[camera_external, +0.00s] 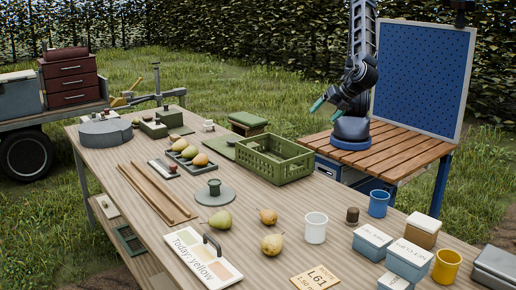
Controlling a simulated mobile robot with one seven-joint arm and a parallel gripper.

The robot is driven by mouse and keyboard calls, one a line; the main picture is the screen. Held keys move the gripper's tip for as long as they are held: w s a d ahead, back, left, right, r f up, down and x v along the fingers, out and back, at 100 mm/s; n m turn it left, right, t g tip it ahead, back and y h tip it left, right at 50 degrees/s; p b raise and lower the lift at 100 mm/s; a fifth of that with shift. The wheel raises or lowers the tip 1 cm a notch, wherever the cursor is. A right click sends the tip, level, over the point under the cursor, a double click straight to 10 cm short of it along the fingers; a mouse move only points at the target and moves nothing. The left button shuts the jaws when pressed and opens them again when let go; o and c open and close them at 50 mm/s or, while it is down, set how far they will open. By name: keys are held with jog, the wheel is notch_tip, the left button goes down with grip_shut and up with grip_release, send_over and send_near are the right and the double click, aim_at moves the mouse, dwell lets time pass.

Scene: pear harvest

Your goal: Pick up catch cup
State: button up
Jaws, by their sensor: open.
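Three cups stand upright on the long wooden table: a white cup (316,228) near the middle of the right part, a blue cup (378,204) behind it to the right, and a yellow cup (446,266) near the right end. I cannot tell which one is the catch cup. My gripper (322,106), with teal fingertips, is open and empty. It hangs high over the far side, left of the blue panel, well apart from all three cups.
A green crate (290,166) stands at the far edge. Loose pears (221,220) lie left of the white cup. A small brown cylinder (352,216) stands between the white and blue cups. Labelled boxes (408,260) crowd the yellow cup. A slatted side table (410,150) stands beyond.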

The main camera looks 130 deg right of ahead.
jog(key=a+f+n+t+h, duration=0.1)
jog(key=a+f+n+t, duration=0.2)
jog(key=a+f+n, duration=0.35)
jog(key=n+t+y, duration=0.6)
jog(key=n+t, duration=0.3)
jog(key=n, duration=0.5)
send_near(384, 196)
jog(key=w, duration=0.2)
jog(key=x, duration=0.5)
jog(key=shift+w+d+f, duration=0.15)
jog(key=shift+d+f, duration=0.25)
jog(key=shift+f, duration=0.1)
jog(key=shift+a+f+x, duration=0.1)
jog(key=shift+a+x, duration=0.1)
jog(key=shift+x, duration=1.2)
jog(key=shift+a+f+x, duration=0.1)
jog(key=shift+a+x, duration=0.1)
jog(key=shift+x, duration=1.2)
jog(key=c, duration=1)
